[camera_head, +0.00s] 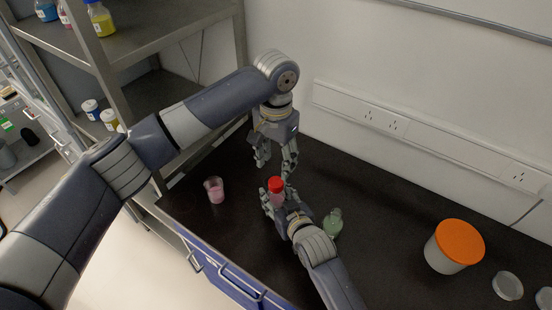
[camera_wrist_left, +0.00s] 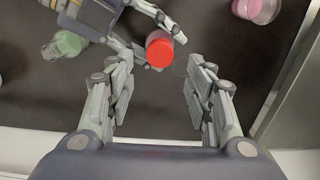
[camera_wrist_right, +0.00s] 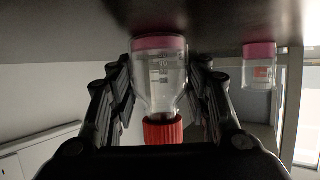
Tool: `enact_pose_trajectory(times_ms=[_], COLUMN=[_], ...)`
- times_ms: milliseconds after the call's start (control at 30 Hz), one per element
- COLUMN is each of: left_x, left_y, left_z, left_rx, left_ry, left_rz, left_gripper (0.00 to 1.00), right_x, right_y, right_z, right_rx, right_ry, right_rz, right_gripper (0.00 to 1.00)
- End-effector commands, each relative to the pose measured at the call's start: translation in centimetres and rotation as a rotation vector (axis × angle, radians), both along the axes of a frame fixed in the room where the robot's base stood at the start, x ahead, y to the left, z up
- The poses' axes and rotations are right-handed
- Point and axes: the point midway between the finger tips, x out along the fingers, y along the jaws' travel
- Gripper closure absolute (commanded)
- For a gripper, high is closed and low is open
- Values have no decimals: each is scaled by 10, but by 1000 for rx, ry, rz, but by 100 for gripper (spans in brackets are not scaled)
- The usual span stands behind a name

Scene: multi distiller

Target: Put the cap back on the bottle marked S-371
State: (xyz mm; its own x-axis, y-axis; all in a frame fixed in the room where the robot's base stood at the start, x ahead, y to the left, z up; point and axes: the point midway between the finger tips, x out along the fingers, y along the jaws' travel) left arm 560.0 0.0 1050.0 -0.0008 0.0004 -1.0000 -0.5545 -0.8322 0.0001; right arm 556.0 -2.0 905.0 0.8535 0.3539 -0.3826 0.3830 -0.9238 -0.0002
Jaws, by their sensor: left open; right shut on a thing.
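A clear bottle (camera_wrist_right: 158,78) with a little pink liquid stands upright on the dark bench, and its label cannot be read. A red cap (camera_head: 276,185) sits on its neck; the cap also shows in the left wrist view (camera_wrist_left: 160,52) and the right wrist view (camera_wrist_right: 163,131). My right gripper (camera_head: 279,203) is shut on the bottle body, below the cap. My left gripper (camera_head: 275,163) is open and empty, pointing down just behind and above the cap. In the left wrist view the cap lies beyond the open fingertips, apart from them.
A beaker of pink liquid (camera_head: 214,190) stands to the left, and a green flask (camera_head: 333,224) to the right, close to my right arm. A white tub with an orange lid (camera_head: 460,240) and a clear dish (camera_head: 507,286) are further right. A wall stands behind the bench.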

Motion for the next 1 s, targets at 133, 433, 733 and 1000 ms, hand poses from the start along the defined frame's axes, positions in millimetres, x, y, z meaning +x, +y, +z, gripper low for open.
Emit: enact_pose_trajectory(times_ms=[133,433,733,1000], left_x=[0,0,0,0], left_y=[0,0,0,0], left_z=[0,-11,-57,-79], left_rx=[0,1,1,-1], left_ry=[0,1,2,-1], left_rz=[1,0,0,-1], left_gripper=[52,52,52,52], right_x=[0,0,0,0], right_y=[0,0,0,0], right_z=[-1,-1,-1,-1], right_rx=[-1,-1,-1,-1], right_ry=[2,2,2,2], right_rz=[0,0,0,0], right_gripper=[100,100,100,100])
